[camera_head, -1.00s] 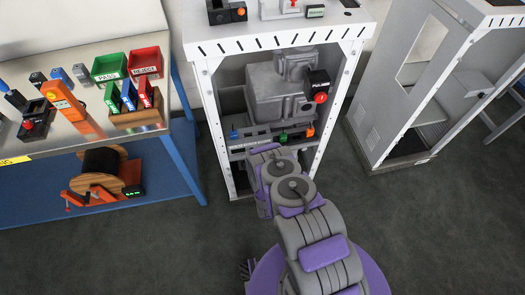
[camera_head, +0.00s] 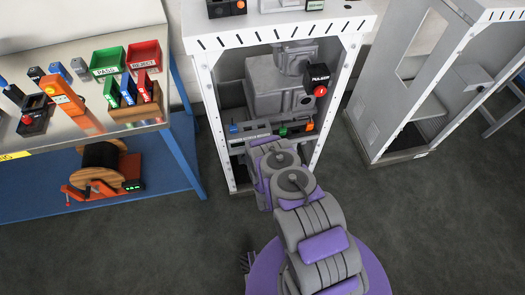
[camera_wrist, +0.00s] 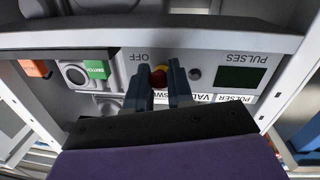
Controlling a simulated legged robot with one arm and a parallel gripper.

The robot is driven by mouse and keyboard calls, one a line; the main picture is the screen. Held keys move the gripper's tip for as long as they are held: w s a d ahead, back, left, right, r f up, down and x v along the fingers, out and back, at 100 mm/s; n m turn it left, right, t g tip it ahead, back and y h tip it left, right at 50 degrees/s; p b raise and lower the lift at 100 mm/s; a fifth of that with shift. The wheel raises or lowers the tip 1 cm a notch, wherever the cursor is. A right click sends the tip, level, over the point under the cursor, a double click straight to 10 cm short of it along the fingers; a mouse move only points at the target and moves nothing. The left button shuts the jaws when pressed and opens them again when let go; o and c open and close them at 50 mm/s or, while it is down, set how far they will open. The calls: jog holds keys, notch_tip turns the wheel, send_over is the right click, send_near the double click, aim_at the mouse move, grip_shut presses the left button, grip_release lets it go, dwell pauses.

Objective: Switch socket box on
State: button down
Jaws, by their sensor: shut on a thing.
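In the wrist view a light panel (camera_wrist: 203,72) inside the frame bears an upside-down OFF label, a PULSES label and a dark display (camera_wrist: 240,77). A red knob (camera_wrist: 158,76) with a yellow part is on it, below the OFF label. My gripper (camera_wrist: 158,83) has its two blue-grey fingers on either side of this knob, shut on it. The fingers hide part of the knob and the lower labels. I cannot tell the knob's setting. In the head view my arm hides my gripper, which is inside the white frame (camera_head: 213,118). No part is plainly marked as a socket box.
A green switch (camera_wrist: 97,69) and an orange block (camera_wrist: 35,68) are left of the panel. A grey housing (camera_head: 275,88) and a red PULSER button (camera_head: 320,90) sit above the shelf. The frame's posts flank my arm. A metal workbench (camera_head: 60,130) stands left; another frame (camera_head: 400,145) stands right.

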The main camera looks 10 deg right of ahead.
jog(key=shift+r+g+p, duration=0.9)
jog(key=shift+g+p, duration=0.1)
jog(key=shift+p, duration=0.65)
jog(key=r+g+p, duration=0.1)
jog(key=g+p, duration=0.1)
jog(key=shift+w+r+g+p, duration=0.1)
jog(key=shift+w+g+p, duration=0.05)
jog(key=shift+g+p, duration=0.2)
jog(key=g, duration=0.1)
jog(key=g+p, duration=0.2)
jog(key=shift+w+r+n+y, duration=0.25)
jog(key=shift+r+n+y, duration=0.05)
jog(key=shift+r, duration=0.1)
jog(key=shift+g+p, duration=0.35)
jog(key=shift+g, duration=0.3)
jog(key=shift+w+r+g, duration=0.15)
jog(key=shift+w+g, duration=0.05)
jog(key=shift+g, duration=0.1)
jog(key=c, duration=1.1)
grip_release()
jog(key=shift+s+a, duration=0.1)
jog(key=shift+s, duration=0.1)
